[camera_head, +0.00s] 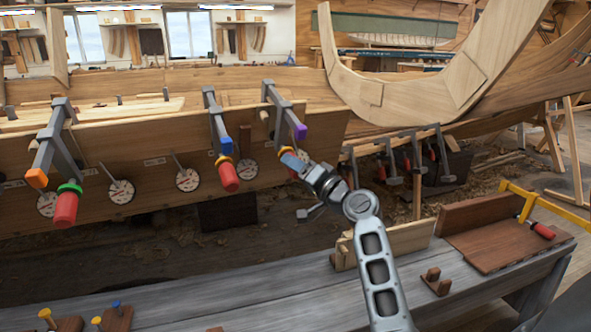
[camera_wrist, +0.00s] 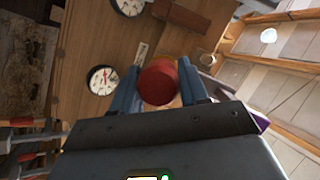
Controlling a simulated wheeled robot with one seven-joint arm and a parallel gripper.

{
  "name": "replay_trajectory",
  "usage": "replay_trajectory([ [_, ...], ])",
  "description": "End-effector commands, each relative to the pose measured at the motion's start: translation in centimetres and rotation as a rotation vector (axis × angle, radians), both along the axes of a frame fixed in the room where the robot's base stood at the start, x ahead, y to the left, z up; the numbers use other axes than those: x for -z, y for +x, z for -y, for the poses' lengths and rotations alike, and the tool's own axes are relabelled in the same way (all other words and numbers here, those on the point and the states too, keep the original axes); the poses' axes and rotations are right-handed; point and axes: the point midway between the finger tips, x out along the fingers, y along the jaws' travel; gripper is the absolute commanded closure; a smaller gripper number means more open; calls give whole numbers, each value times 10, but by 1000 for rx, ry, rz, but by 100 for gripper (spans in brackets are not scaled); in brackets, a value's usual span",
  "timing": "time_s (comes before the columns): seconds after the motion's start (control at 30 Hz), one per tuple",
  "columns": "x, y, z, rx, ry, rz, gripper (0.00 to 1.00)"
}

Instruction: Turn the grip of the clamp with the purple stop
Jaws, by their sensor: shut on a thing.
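The clamp with the purple stop (camera_head: 300,131) is a grey clamp on the upper edge of the hull plank, the rightmost of three there. Its yellow collar shows just above my gripper (camera_head: 290,160). My gripper is shut on its red grip, which is mostly hidden in the head view. In the wrist view the red grip (camera_wrist: 158,84) sits between my two blue fingers (camera_wrist: 160,90), seen nearly end on. A bit of purple (camera_wrist: 262,124) shows at the right behind my gripper body.
A clamp with a blue stop (camera_head: 226,145) and red grip is close on the left. One with an orange stop (camera_head: 37,178) is further left. Round dials (camera_head: 187,179) line the plank. A grey bench (camera_head: 240,300) lies below, with a yellow clamp (camera_head: 540,205) at its right.

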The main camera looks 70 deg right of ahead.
Motion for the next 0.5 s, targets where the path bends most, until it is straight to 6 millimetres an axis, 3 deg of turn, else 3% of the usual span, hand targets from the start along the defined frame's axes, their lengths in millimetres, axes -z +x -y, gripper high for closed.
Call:
replay_trajectory([
  [0.13,1,0,0,0,1,-2,87],
  [0.17,1,0,0,0,1,-2,53],
  [0.2,1,0,0,0,1,-2,49],
  [0.37,1,0,0,0,0,-2,35],
  [0.5,0,0,0,1,0,-1,35],
])
